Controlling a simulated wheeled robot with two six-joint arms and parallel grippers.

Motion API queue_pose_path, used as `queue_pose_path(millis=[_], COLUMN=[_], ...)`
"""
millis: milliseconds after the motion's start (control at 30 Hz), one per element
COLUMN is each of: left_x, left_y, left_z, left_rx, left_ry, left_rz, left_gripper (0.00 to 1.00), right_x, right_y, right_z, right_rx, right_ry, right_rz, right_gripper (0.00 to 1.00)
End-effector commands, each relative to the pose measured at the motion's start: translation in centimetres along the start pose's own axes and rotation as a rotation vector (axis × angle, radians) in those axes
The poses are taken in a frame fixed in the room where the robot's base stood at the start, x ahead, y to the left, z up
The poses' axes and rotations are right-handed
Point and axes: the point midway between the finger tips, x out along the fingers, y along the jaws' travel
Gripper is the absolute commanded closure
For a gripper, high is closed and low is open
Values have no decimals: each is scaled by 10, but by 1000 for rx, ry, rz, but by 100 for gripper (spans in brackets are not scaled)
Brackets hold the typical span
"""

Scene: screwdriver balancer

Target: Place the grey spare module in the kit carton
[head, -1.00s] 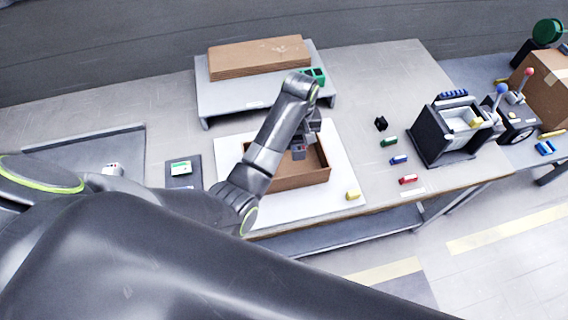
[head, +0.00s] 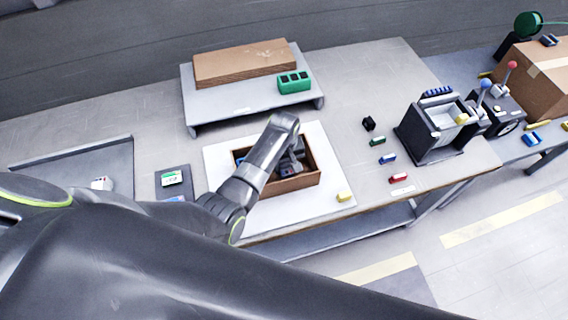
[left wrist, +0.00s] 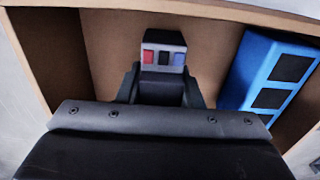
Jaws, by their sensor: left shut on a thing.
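The kit carton (head: 313,177) is an open brown box on a white mat (head: 222,196); its walls (left wrist: 52,50) surround my gripper in the left wrist view. My left gripper (head: 290,168) is inside the carton's opening, pointing down. It is shut on the grey spare module (left wrist: 163,42), whose end shows red, dark and blue squares. The module is within the carton walls; whether it touches the floor I cannot tell. A blue block with black squares (left wrist: 268,72) lies in the carton to the right in the left wrist view. My right gripper is out of view.
A green block (head: 294,84) and flat cardboard (head: 240,64) sit on a raised grey shelf behind the carton. A yellow piece (head: 344,197) lies on the mat's corner. Small coloured pieces, including a red one (head: 398,178), lie to the right, before a dark fixture (head: 430,130).

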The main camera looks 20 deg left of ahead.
Motion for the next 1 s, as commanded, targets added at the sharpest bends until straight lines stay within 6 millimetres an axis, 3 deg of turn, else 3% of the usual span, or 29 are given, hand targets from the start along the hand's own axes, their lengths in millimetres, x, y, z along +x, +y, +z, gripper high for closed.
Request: queue_pose_path(millis=[267,300,467,767,1000], left_x=[3,3,2,0,-25], left_y=[0,0,0,0,1], left_z=[0,0,0,0,-1], left_rx=[0,0,0,0,0], left_ry=[1,0,0,0,3], left_rz=[0,0,0,0,3], left_gripper=[94,65,46,46,46], right_x=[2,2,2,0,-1], right_y=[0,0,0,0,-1], right_z=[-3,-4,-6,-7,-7], right_rx=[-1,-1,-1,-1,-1], right_ry=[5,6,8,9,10], right_rz=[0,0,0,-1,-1], right_gripper=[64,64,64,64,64])
